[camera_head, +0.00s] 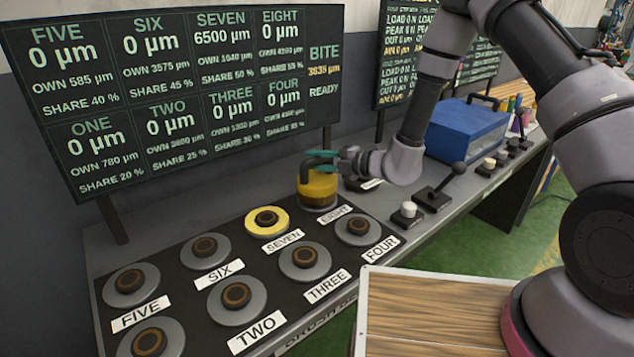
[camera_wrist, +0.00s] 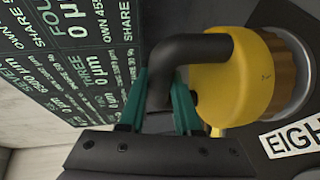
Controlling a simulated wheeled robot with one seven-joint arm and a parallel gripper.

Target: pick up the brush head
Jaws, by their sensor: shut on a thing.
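The brush head (camera_head: 318,187) is a yellow cylinder with a brown lower part and a bent black handle. It is at the station labelled EIGHT, at the back right of the black panel. In the wrist view the yellow brush head (camera_wrist: 232,80) lies to the right, with its black handle (camera_wrist: 190,47) curving left and down between the jaws. My gripper (camera_head: 322,160) has teal fingers, and it is shut on the handle. It also shows in the wrist view (camera_wrist: 162,103). I cannot tell whether the brush head still touches the station.
Labelled round stations, such as SEVEN (camera_head: 267,222) in yellow and FOUR (camera_head: 357,229) in grey, fill the black panel. A display board (camera_head: 180,90) stands behind. A lever (camera_head: 440,188), a white knob (camera_head: 408,211) and a blue box (camera_head: 467,130) are to the right. A wooden board (camera_head: 435,310) is in front.

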